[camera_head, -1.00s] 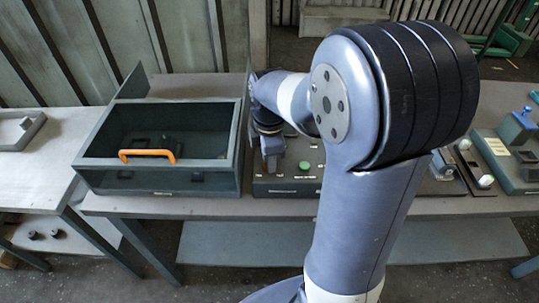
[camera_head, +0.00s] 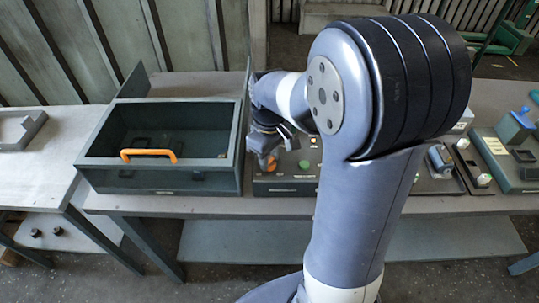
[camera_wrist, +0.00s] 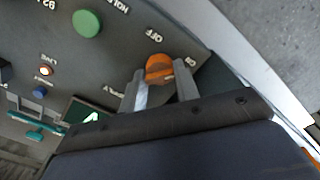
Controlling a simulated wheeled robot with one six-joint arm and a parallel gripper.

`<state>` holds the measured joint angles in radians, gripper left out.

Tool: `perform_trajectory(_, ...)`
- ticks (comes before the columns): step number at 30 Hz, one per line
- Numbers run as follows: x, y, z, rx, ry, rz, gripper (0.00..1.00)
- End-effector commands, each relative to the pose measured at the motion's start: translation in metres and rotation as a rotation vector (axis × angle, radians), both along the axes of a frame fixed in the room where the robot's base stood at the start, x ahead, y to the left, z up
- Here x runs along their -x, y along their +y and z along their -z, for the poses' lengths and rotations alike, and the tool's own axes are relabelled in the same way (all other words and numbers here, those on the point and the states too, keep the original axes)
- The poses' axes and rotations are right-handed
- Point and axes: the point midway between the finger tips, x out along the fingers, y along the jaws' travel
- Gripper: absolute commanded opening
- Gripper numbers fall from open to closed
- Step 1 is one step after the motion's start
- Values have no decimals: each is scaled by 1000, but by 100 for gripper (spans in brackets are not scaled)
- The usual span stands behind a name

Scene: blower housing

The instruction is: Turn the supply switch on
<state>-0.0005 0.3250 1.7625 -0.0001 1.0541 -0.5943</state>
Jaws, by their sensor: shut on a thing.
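The supply switch is an orange rotary knob (camera_wrist: 160,67) on a dark grey panel (camera_wrist: 115,60). In the wrist view, lettering reading OFF and ON stands beside it, seen upside down. My gripper (camera_wrist: 161,82) has one finger on each side of the knob and is shut on it. The knob also shows in the head view (camera_head: 269,165), at the left end of the control box (camera_head: 287,188), with my gripper (camera_head: 266,155) over it. The fingers and shadow hide part of the knob, so its exact setting is hard to read.
A green button (camera_wrist: 87,23) and a lit lamp marked LINE (camera_wrist: 46,71) are on the same panel. An open dark housing (camera_head: 158,110) with an orange handle (camera_head: 148,155) stands close on the left. Other devices (camera_head: 512,130) are on the bench at the right.

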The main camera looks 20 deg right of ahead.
Motion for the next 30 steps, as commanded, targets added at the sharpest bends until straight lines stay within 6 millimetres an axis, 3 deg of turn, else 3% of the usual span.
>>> perform_trajectory(10,0,0,-1,0,-1,123,7)
perform_trajectory(25,0,0,0,0,-1,140,7)
perform_trajectory(26,0,0,0,0,-1,140,31)
perform_trajectory(30,0,0,0,-1,-1,139,43)
